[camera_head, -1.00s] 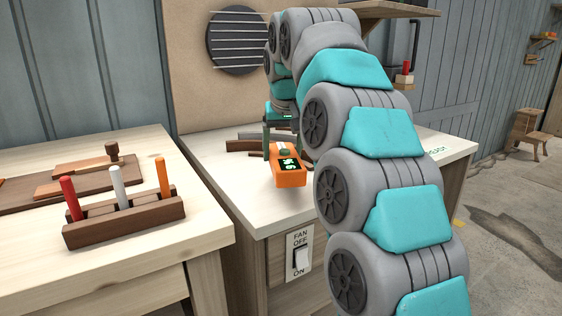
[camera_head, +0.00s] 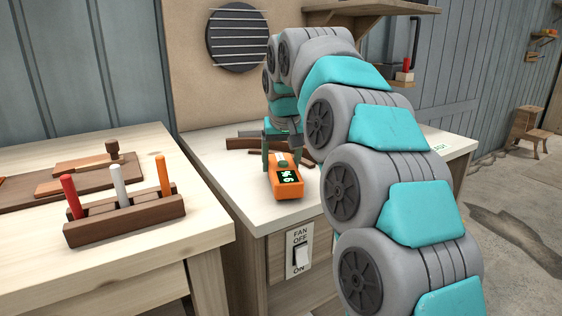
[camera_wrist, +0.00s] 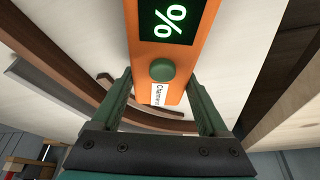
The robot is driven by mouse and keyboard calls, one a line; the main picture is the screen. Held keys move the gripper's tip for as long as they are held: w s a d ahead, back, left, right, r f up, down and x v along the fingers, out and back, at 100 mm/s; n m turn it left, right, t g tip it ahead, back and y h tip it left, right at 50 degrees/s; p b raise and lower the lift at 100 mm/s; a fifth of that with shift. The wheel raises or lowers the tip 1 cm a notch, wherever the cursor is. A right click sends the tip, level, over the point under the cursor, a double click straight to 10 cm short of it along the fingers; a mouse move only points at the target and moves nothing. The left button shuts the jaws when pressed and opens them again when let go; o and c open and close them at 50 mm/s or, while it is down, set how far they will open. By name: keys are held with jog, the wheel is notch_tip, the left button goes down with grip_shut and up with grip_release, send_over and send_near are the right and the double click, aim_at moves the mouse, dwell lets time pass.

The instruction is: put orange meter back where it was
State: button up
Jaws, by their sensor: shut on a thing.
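The orange meter (camera_head: 284,178) has a dark screen with lit green characters and a green button. It is at the front part of the white-topped bench (camera_head: 238,190). My gripper (camera_head: 281,150) is shut on the meter, one green finger on each side. In the wrist view the meter (camera_wrist: 172,70) lies between the two fingers of my gripper (camera_wrist: 160,100), with its percent sign, button and a white label showing. I cannot tell whether its underside touches the bench top.
Curved dark wood strips (camera_head: 240,143) lie behind the meter. A fan switch (camera_head: 300,252) is on the bench front. The left table (camera_head: 110,265) carries a wooden rack (camera_head: 125,218) with red, white and orange-handled tools. Bare bench top lies left of the meter.

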aim_at(284, 164)
jog(key=o, duration=1.2)
jog(key=shift+f, duration=0.1)
jog(key=shift+o, duration=0.2)
jog(key=p+v, duration=0.1)
jog(key=v, duration=1)
jog(key=shift+w, duration=0.15)
jog(key=shift+s+r+p, duration=0.35)
jog(key=shift+r+p, duration=0.3)
